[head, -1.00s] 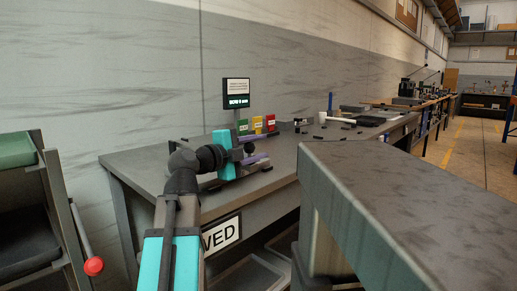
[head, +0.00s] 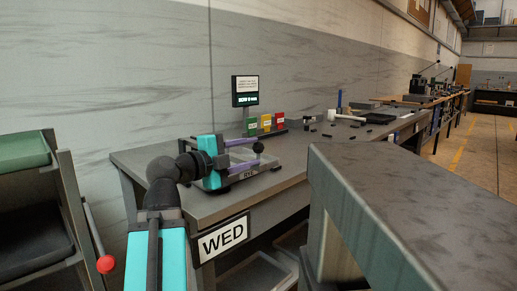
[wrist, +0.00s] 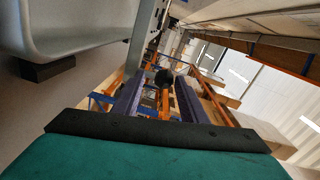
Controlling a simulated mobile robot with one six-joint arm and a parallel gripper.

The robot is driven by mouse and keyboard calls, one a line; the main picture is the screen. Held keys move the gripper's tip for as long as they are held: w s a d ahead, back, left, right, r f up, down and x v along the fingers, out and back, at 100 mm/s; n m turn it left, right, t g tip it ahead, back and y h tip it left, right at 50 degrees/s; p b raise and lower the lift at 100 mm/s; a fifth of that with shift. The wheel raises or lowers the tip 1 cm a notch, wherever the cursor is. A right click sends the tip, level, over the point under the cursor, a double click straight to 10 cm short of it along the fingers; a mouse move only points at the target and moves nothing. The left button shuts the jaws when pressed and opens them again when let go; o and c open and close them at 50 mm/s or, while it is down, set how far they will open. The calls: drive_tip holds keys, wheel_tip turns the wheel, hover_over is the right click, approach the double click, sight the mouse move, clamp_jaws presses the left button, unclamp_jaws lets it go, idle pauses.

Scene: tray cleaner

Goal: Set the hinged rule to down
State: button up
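My gripper (head: 256,151) has two purple fingers spread apart over the bench, above a grey tray-like fixture (head: 262,176) with a label on its front. In the wrist view my gripper (wrist: 160,79) also shows its fingers apart. The rule's hinge and exact angle are hard to make out.
A small screen (head: 245,91) stands behind the fixture, with green, yellow and red cards (head: 266,122) beside it. A mallet (head: 346,116) and small dark pieces lie farther right. A grey-topped block (head: 400,190) fills the right foreground. A red-knobbed lever (head: 105,263) is at the left.

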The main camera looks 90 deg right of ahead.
drive_tip(key=b+v, duration=0.2)
drive_tip(key=v, duration=0.3)
drive_tip(key=shift+f+b, duration=0.1)
drive_tip(key=shift+b, duration=0.25)
drive_tip(key=shift+w+a+r+b, duration=0.2)
drive_tip(key=shift+w+a+b, duration=0.1)
drive_tip(key=shift+w+a, duration=0.2)
